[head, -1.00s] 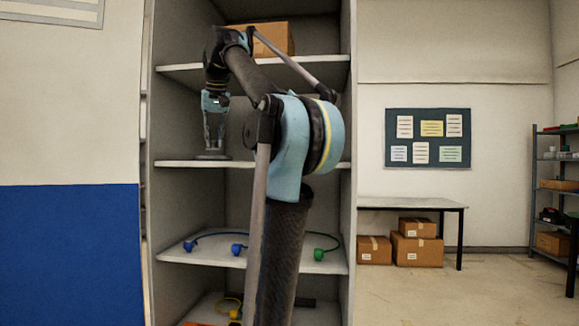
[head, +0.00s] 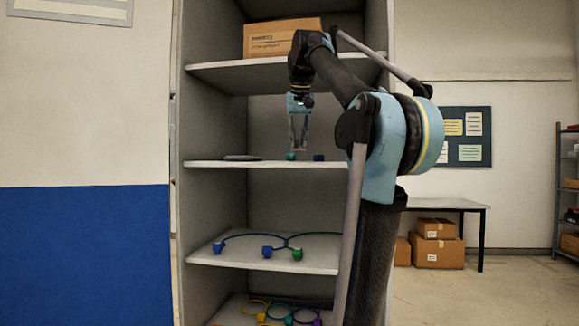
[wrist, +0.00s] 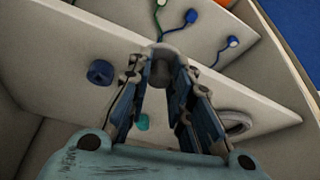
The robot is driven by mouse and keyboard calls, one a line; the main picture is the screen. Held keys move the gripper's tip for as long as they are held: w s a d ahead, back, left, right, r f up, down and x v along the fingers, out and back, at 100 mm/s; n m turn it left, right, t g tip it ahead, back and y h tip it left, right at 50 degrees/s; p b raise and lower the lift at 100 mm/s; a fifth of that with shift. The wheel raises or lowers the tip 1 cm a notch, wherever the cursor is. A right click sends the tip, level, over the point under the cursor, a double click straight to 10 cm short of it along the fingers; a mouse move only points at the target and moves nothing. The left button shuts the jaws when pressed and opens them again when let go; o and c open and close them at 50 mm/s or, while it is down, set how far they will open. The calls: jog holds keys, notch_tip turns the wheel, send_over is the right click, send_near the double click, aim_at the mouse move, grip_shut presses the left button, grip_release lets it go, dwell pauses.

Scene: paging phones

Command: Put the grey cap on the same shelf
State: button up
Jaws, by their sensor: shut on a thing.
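My gripper (head: 299,147) hangs fingers-down just above the middle shelf board (head: 218,163). In the wrist view, a rounded grey cap (wrist: 163,72) sits between the fingertips, and my gripper is shut on it. In the head view the cap is too small to make out. On the same board a teal cap (head: 291,156) lies close by the fingers; it also shows in the wrist view (wrist: 143,122). A dark blue cap (head: 319,157) stands to its right, also in the wrist view (wrist: 100,72). A flat grey ring (head: 241,157) lies at the left.
The shelf below (head: 265,262) holds blue and green caps on cords. A cardboard box (head: 283,38) stands on the board above. The bottom shelf holds several coloured coils. Cabinet side walls bound the space. A table (head: 455,204) and boxes stand beyond, right.

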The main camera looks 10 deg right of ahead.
jog(key=w, duration=1.1)
jog(key=w+d, duration=0.1)
jog(key=w, duration=0.5)
jog(key=shift+w, duration=0.35)
jog(key=shift+w+f, duration=0.15)
jog(key=shift+f, duration=1.6)
jog(key=o, duration=0.9)
jog(key=shift+f, duration=0.1)
jog(key=shift+c, duration=0.2)
